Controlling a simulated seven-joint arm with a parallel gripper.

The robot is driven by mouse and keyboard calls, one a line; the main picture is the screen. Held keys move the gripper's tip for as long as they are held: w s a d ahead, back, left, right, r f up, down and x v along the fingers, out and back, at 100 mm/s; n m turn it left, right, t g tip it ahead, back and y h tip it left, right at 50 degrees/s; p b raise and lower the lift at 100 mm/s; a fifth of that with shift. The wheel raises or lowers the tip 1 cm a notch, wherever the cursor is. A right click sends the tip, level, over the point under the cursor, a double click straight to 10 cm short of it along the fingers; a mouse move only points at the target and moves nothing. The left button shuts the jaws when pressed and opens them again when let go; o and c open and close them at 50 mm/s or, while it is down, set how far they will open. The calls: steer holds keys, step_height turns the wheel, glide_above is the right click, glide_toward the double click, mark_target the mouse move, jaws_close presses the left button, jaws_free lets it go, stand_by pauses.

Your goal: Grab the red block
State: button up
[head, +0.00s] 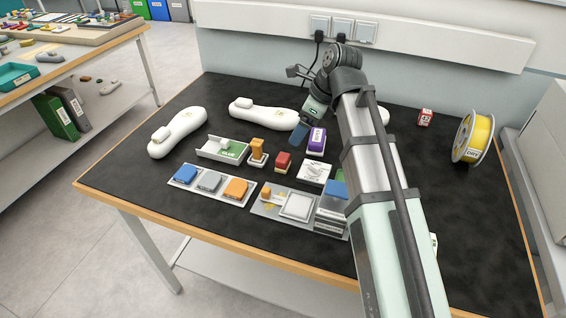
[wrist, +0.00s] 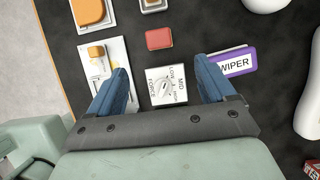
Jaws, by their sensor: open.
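The red block (head: 283,161) stands on the black tabletop, on a pale base, between an orange block and a purple-and-white wiper box. In the wrist view the red block (wrist: 159,39) lies ahead of the fingertips, roughly centred between them and apart from them. My gripper (head: 300,134) is above the table with its blue fingers pointing down, behind and a little right of the red block in the head view. In the wrist view my gripper (wrist: 161,68) is open and empty, its fingers spread on either side of a white force dial.
The wiper box (wrist: 236,62) is close by the right finger. The white force dial (wrist: 166,88) shows between the fingers. The orange block (head: 257,149) stands left of the red block. White insole forms (head: 178,131) and a yellow spool (head: 473,138) stand farther off.

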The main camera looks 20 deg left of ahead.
mark_target(284, 157)
steer(key=shift+x, duration=6.8)
steer(key=shift+s, duration=0.15)
steer(key=shift+c, duration=0.5)
steer(key=c, duration=1)
